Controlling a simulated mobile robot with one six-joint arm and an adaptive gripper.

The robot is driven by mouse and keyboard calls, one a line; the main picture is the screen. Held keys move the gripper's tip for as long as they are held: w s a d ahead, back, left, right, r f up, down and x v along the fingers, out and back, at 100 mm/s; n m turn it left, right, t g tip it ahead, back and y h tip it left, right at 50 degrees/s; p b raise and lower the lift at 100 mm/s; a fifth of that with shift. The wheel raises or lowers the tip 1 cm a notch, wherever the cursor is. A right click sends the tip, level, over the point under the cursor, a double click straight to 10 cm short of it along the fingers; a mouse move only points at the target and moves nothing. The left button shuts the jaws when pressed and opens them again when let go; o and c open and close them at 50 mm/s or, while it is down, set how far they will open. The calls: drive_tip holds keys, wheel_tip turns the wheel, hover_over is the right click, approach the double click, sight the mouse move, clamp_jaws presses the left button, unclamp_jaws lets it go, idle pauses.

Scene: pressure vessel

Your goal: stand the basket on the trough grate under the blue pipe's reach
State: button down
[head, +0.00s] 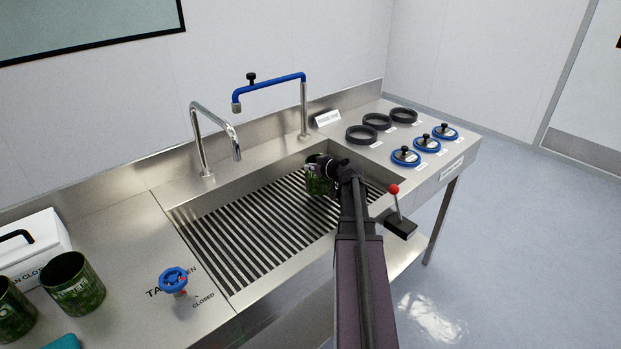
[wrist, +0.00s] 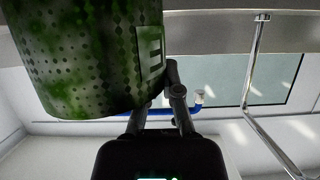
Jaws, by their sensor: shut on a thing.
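The basket (head: 316,176), a green patterned cup shape, is at the back right of the trough, over or on the grate (head: 262,232). I cannot tell whether its base touches the bars. My gripper (head: 329,169) is shut on its right side, and my arm hides part of the basket. The blue pipe (head: 272,85) reaches left from its steel post, above and behind the basket, with its nozzle left of it. In the wrist view the basket (wrist: 85,55) fills the upper left beside my gripper (wrist: 172,75), and part of the blue pipe (wrist: 186,106) shows behind.
A plain steel tap (head: 212,135) stands behind the trough, left of the blue pipe. Two similar green baskets (head: 73,284) and a blue valve handle (head: 173,280) are at front left. A red-knobbed lever (head: 395,190) and blue-rimmed lids (head: 427,144) are at right.

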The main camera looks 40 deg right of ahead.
sight(313, 176)
drive_tip(key=shift+f+b, duration=1.9)
drive_tip(key=shift+f, duration=0.15)
drive_tip(key=c, duration=0.8)
unclamp_jaws()
drive_tip(key=shift+r, duration=0.2)
drive_tip(key=shift+s+r+p, duration=0.3)
drive_tip(key=shift+s, duration=0.25)
drive_tip(key=p+v, duration=0.4)
drive_tip(key=v, duration=0.6)
drive_tip(key=shift+s, duration=0.4)
